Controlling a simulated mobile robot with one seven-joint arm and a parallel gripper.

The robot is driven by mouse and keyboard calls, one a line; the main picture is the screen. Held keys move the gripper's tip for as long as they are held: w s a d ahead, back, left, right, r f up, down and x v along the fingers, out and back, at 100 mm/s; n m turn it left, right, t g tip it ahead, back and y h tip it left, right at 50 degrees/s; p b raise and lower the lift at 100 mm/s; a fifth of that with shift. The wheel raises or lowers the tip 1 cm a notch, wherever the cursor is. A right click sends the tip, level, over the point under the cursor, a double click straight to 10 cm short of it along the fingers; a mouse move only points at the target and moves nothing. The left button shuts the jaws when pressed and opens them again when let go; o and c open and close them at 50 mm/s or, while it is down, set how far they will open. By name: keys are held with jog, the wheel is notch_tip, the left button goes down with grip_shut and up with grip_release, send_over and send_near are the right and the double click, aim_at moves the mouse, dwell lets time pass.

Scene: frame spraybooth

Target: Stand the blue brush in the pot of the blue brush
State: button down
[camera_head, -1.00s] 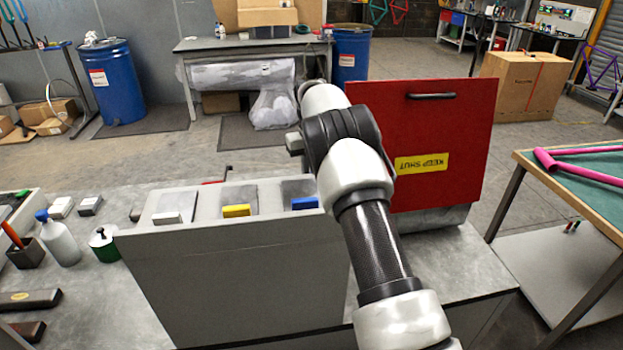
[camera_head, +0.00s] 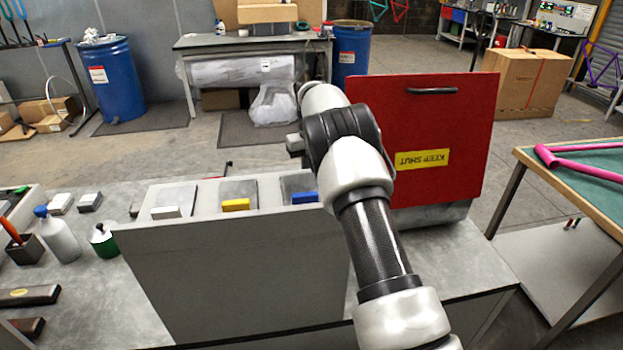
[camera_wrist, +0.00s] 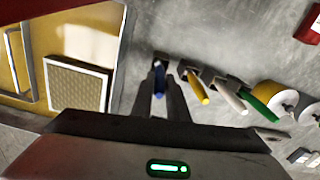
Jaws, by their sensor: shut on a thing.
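In the wrist view my gripper (camera_wrist: 160,98) points at a grey surface with its two dark fingers close together. They are shut on the blue brush (camera_wrist: 159,81), whose blue handle shows between them. A small dark pot (camera_wrist: 161,57) shows just past the fingertips, at the left end of a row of pots. The brush's lower end is hidden, so I cannot tell whether it is inside that pot. In the head view my gripper, the brush and the pot are hidden behind my arm and the grey cabinet.
Beside the dark pot stand a yellow brush (camera_wrist: 196,88), a white one (camera_wrist: 230,96) and a green one (camera_wrist: 258,108). A yellow frame with a filter panel (camera_wrist: 78,84) is close on the left. In the head view a red panel (camera_head: 440,130) and grey cabinet (camera_head: 235,275) flank my arm.

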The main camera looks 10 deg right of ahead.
jog(key=c, duration=1.6)
grip_release()
jog(key=shift+c, duration=0.2)
notch_tip(320, 180, up, 17)
jog(key=p, duration=0.2)
jog(key=shift+r+p, duration=0.15)
jog(key=shift+p, duration=0.15)
